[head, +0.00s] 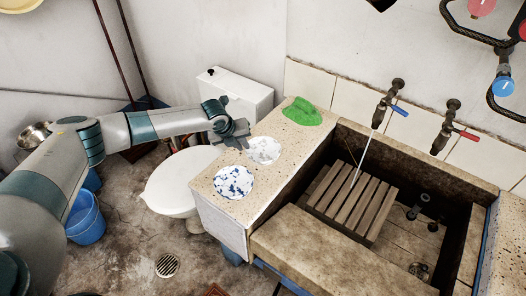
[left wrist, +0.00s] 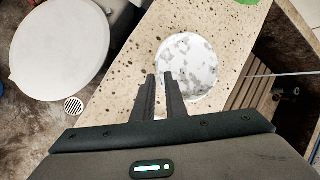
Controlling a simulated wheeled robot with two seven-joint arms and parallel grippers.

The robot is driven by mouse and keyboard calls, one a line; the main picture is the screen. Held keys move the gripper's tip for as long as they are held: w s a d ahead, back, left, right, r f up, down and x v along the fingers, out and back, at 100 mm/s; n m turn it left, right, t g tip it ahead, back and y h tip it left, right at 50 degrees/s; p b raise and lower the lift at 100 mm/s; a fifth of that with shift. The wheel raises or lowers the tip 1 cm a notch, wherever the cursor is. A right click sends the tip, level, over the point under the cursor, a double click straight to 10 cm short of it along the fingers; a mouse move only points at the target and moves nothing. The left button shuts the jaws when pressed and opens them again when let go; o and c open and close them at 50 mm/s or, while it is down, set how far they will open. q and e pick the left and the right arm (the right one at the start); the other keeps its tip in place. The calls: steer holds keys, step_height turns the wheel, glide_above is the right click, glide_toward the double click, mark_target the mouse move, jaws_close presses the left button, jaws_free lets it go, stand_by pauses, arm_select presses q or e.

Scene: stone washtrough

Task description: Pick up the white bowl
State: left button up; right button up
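The white bowl (head: 264,150), mottled with pale grey, rests on the speckled stone ledge (head: 284,138) beside the trough. In the left wrist view the bowl (left wrist: 190,62) lies just ahead of the fingertips. My left gripper (head: 240,138) is at the bowl's left edge. In the left wrist view its two fingers (left wrist: 159,76) stand a little apart, with the bowl's near rim by the gap between the tips. I cannot tell whether they touch it. The right gripper is not in view.
A white bowl with blue patches (head: 234,182) stands nearer on the ledge, and a green cloth-like item (head: 302,111) lies farther back. The trough holds a wooden slatted rack (head: 352,203) under a running tap (head: 386,103). A toilet (head: 178,182) stands left of the ledge.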

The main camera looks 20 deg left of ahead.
mark_target(263, 151)
arm_select(q)
steer(key=p+x, duration=0.1)
steer(key=x, duration=0.1)
steer(key=shift+w+a+f, duration=0.1)
steer(key=shift+w+f, duration=0.1)
steer(key=shift+f, duration=0.1)
steer(key=shift+x, duration=0.8)
steer(key=shift+c, duration=0.3)
jaws_close()
steer(key=shift+r, duration=0.15)
